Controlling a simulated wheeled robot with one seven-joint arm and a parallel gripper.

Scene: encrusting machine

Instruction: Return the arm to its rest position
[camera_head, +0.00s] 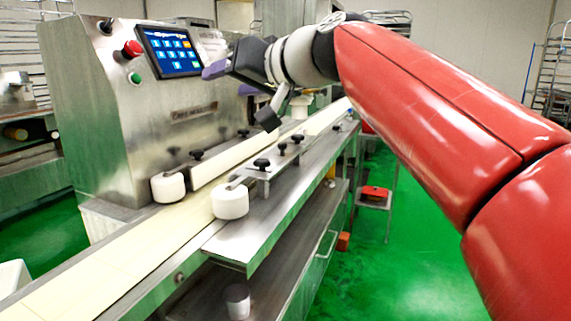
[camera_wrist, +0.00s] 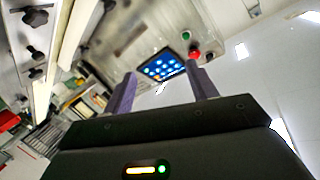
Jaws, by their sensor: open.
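My red arm reaches in from the right in the head view. My gripper (camera_head: 231,80) is in front of the machine, just right of its touchscreen (camera_head: 172,52). Its two purple fingers are apart, with nothing between them. In the wrist view my gripper (camera_wrist: 161,84) also shows open and empty, and the lit touchscreen (camera_wrist: 163,68) appears between and beyond the fingers. The steel encrusting machine (camera_head: 85,110) stands at the left. It carries a red knob (camera_head: 132,48) and a green button (camera_head: 134,78) beside the screen.
A conveyor belt (camera_head: 110,265) with white rollers (camera_head: 230,202) and black clamp knobs (camera_head: 262,163) runs below my gripper. A steel side shelf (camera_head: 255,230) lies along it. Green floor (camera_head: 400,260) is open at the right. Racks (camera_head: 553,75) stand at the back.

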